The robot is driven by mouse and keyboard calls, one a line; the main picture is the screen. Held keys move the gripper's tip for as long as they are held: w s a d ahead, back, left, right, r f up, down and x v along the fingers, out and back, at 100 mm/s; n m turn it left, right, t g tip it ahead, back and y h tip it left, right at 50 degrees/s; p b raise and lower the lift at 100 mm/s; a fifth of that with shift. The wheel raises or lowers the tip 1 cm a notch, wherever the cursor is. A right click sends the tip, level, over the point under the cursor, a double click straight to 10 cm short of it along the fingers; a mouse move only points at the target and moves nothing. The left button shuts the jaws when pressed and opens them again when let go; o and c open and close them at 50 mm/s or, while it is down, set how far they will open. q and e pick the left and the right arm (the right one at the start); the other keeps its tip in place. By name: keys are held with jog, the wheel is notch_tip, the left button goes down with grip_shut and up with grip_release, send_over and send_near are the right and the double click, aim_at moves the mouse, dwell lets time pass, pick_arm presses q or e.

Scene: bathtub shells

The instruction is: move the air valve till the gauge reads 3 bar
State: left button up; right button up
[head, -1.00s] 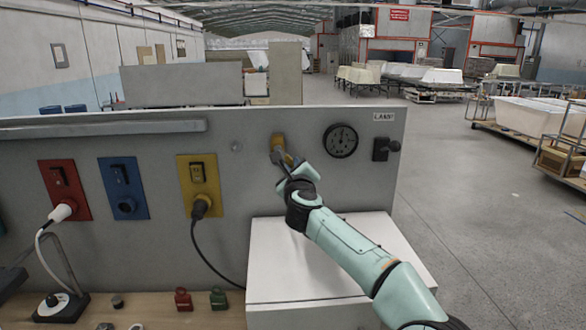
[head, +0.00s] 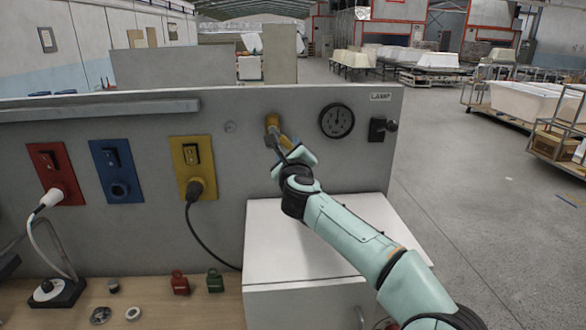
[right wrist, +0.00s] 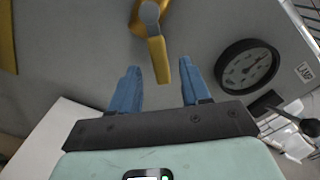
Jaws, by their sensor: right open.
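The air valve (head: 272,122) is a yellow fitting on the grey panel, left of the gauge. In the right wrist view its yellow lever (right wrist: 158,60) points down toward my gripper. The round black gauge (head: 337,121) also shows in the right wrist view (right wrist: 247,67); its figures are too small to read. My right gripper (head: 279,148) is at the valve, partly hidden by its own wrist. In the right wrist view its blue fingers (right wrist: 159,72) are apart, with the lever's end between their tips; I cannot tell whether either touches it. My left gripper is out of view.
A black lamp switch (head: 378,130) is right of the gauge. Red (head: 70,190), blue and yellow sockets (head: 178,168) are to the left, two with plugs and cables. A white box (head: 300,225) stands below the valve, under my arm.

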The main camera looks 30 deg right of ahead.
pick_arm(q)
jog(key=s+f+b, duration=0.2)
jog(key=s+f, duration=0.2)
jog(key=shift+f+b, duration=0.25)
jog(key=shift+b, duration=0.1)
pick_arm(e)
jog(key=v, duration=1.1)
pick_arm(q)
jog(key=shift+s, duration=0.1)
pick_arm(e)
jog(key=shift+d, duration=0.1)
